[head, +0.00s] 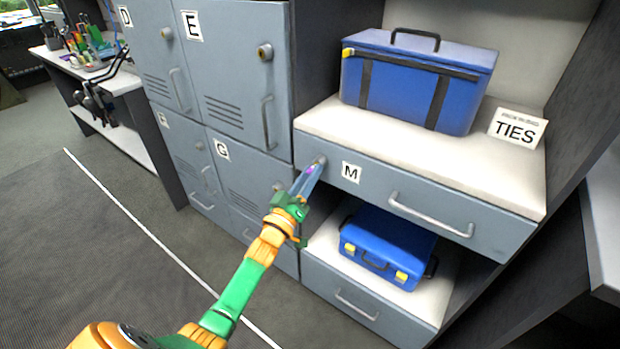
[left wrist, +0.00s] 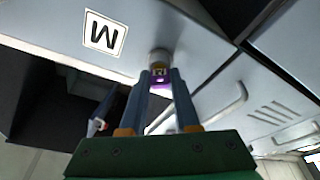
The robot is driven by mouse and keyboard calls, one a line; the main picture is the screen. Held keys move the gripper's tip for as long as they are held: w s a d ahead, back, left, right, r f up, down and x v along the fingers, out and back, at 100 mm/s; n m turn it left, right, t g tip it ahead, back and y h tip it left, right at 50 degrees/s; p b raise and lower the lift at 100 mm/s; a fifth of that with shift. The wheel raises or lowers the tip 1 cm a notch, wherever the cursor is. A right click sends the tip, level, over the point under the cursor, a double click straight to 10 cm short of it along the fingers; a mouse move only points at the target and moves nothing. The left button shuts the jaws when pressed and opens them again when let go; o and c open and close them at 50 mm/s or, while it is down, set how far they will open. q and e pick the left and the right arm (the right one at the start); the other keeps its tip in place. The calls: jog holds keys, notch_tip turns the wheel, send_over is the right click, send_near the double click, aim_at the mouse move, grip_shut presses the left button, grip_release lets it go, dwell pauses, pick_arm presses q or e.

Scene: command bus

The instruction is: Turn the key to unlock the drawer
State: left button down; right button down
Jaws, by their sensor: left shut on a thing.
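The grey drawer (head: 440,209) marked M is closed, with a long handle across its front. Its round lock (head: 319,160) sits near the drawer's left end. My left gripper (head: 311,172) reaches up to this lock. In the left wrist view, the gripper's fingers (left wrist: 163,85) are shut on a small purple key (left wrist: 161,86). The key is right at the lock (left wrist: 159,60), and its front end is hidden there. I cannot tell how far it is in or turned. The right gripper is not in view.
A blue bag (head: 415,85) and a TIES sign (head: 517,130) stand on the shelf above the drawer. A blue case (head: 388,247) sits on the shelf below. Grey lockers (head: 235,85) with handles stand close on the left. The floor at left is clear.

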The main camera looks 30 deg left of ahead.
pick_arm(q)
jog(key=shift+m, duration=0.6)
jog(key=shift+a+m+h+b, duration=0.15)
jog(key=shift+m+h+b, duration=0.8)
jog(key=shift+m, duration=1.45)
